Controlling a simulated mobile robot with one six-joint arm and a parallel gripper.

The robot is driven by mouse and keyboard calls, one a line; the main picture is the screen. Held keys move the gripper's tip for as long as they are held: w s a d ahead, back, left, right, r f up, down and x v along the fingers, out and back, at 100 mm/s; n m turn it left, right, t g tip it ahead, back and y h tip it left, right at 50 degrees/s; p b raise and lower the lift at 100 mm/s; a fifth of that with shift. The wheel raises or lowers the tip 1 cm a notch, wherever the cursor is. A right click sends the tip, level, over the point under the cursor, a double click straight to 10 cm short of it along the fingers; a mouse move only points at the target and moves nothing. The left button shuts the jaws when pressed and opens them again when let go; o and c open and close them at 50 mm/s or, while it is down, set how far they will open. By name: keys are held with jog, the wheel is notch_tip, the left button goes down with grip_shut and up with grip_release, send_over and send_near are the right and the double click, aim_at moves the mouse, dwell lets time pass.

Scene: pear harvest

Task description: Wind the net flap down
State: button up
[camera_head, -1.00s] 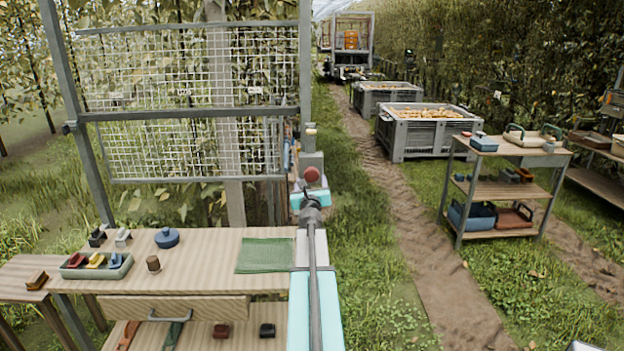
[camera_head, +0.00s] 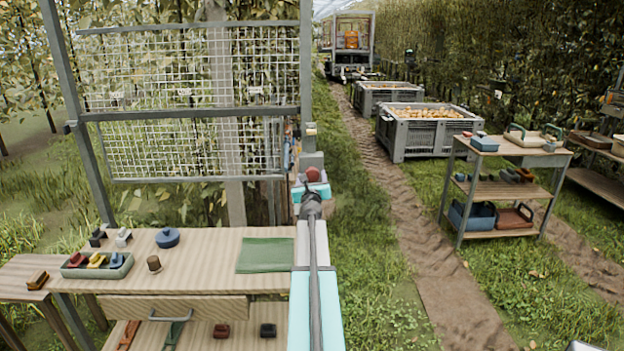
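The net flap (camera_head: 180,150) is a pale wire-like mesh in a grey metal frame (camera_head: 304,60) behind the workbench, at left. Its lower edge hangs well above the ground. A grey post or housing (camera_head: 312,160) stands at the frame's right side. A round red knob (camera_head: 313,174) shows in front of it, just beyond the end of my arm. My gripper (camera_head: 311,188) is at the knob, seen from behind as turquoise and dark parts. My wrist hides the fingertips, so I cannot tell whether they touch or hold the knob.
A wooden workbench (camera_head: 205,265) with a green cloth (camera_head: 265,255), a blue lidded pot (camera_head: 167,238) and a tray (camera_head: 100,268) stands front left. A shelf cart (camera_head: 500,190) and grey pear bins (camera_head: 400,150) stand right. Grass and a dirt track lie between.

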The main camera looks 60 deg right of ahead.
jog(key=c, duration=0.9)
